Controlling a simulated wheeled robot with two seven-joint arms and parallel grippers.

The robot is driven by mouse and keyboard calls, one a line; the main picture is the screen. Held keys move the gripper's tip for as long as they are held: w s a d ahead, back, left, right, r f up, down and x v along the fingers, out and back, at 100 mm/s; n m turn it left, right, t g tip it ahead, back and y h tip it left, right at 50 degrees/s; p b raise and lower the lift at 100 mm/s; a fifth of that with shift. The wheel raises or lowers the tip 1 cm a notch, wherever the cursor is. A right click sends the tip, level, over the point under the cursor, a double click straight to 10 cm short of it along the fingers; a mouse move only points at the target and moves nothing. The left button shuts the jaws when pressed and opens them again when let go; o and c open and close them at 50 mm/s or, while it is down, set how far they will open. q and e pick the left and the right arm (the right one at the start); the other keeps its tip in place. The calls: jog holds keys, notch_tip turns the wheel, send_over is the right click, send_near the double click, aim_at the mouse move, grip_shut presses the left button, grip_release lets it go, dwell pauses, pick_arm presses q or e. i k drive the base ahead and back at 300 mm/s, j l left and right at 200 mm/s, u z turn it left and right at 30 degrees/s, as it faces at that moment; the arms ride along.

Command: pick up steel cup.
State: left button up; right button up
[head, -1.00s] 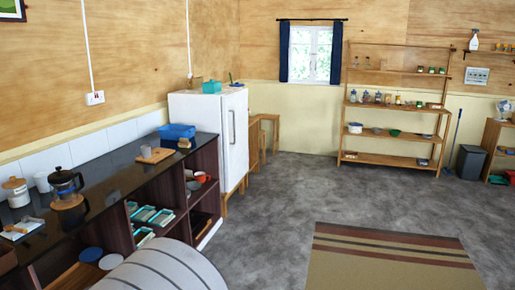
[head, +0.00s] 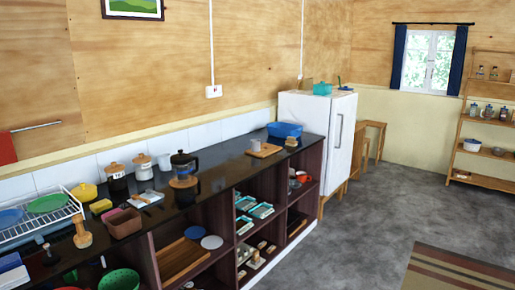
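No cup is clearly recognisable as steel at this size. A small greyish cup (head: 255,145) stands upright on a wooden board (head: 265,151) toward the far end of the dark counter. A pale cup-like vessel (head: 164,162) stands against the tiles behind the black coffee press (head: 183,164); its material is unclear. Neither of my grippers is in view.
The long dark counter (head: 225,160) runs along the left wall over open shelves. A dish rack (head: 42,219), a brown box (head: 124,223), canisters (head: 116,177) and a blue tub (head: 284,130) stand on it. A white fridge (head: 318,130) stands beyond. The grey floor (head: 370,215) is open.

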aim_at(255, 143)
jog(key=i+l+z, duration=0.35)
jog(key=i, duration=0.7)
jog(key=i+z, duration=0.4)
jog(key=i, duration=0.65)
jog(key=i+z, duration=0.15)
jog(key=i, duration=0.75)
jog(key=i+z, duration=0.15)
jog(key=i, duration=0.8)
jog(key=i+j+u, duration=0.1)
jog(key=i+u, duration=0.65)
jog(key=i+l+u, duration=0.25)
jog(key=i+u, duration=0.15)
jog(key=i+j+u, duration=0.2)
jog(key=i+u, duration=0.15)
jog(key=i, duration=0.15)
jog(key=i+u, duration=0.3)
jog(key=i, duration=0.25)
